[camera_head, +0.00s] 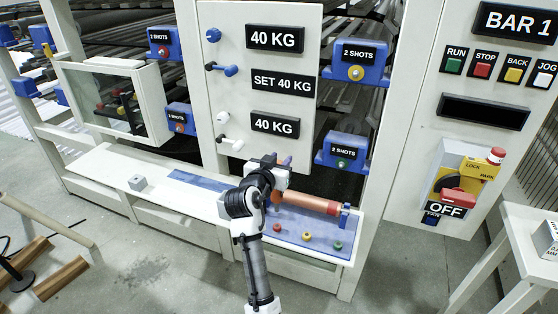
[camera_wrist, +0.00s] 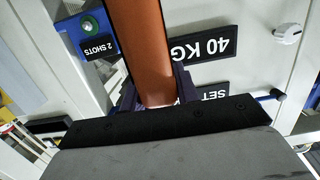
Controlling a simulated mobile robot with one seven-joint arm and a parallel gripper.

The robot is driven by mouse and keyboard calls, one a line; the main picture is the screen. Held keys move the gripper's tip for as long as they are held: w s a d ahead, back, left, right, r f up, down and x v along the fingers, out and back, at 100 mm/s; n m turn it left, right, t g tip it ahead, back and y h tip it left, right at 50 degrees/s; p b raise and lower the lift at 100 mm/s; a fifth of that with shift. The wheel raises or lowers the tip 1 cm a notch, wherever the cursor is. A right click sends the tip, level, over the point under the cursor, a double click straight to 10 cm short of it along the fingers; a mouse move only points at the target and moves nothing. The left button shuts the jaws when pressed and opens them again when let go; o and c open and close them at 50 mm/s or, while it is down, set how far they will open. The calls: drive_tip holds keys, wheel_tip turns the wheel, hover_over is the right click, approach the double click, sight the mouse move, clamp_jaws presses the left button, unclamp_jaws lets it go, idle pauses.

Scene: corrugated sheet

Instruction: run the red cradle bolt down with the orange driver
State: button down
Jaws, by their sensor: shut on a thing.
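The orange driver (camera_head: 304,202) is a thick copper-orange cylinder with a red collar (camera_head: 333,208) at its right end. It lies roughly level, low over the blue mat on the ledge; I cannot tell if it touches its rest. My gripper (camera_wrist: 156,92) is shut on it, with dark fingers on both sides of the cylinder (camera_wrist: 143,45) in the wrist view. Blue cradles on the frame carry bolts: a reddish one at the lower left (camera_head: 179,127), a reddish one at the upper left (camera_head: 163,51), a yellow one (camera_head: 355,72) and a green one (camera_head: 341,164).
A blue mat (camera_head: 293,236) on the white ledge holds red (camera_head: 276,227), yellow (camera_head: 306,236) and green (camera_head: 337,245) knobs. A blue post (camera_head: 345,212) stands at the driver's right end. A white panel (camera_head: 228,105) with weight labels and knobs stands behind my arm. A control panel (camera_head: 418,130) is at right.

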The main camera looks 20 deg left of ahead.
drive_tip(key=shift+f+b, duration=2.45)
drive_tip(key=shift+f, duration=0.5)
drive_tip(key=shift+s+f+b, duration=0.1)
drive_tip(key=shift+f+b, duration=0.9)
drive_tip(key=shift+f, duration=0.3)
drive_tip(key=shift+r, duration=0.15)
drive_tip(key=shift+r+p, duration=0.55)
drive_tip(key=shift+r, duration=0.25)
idle(0.4)
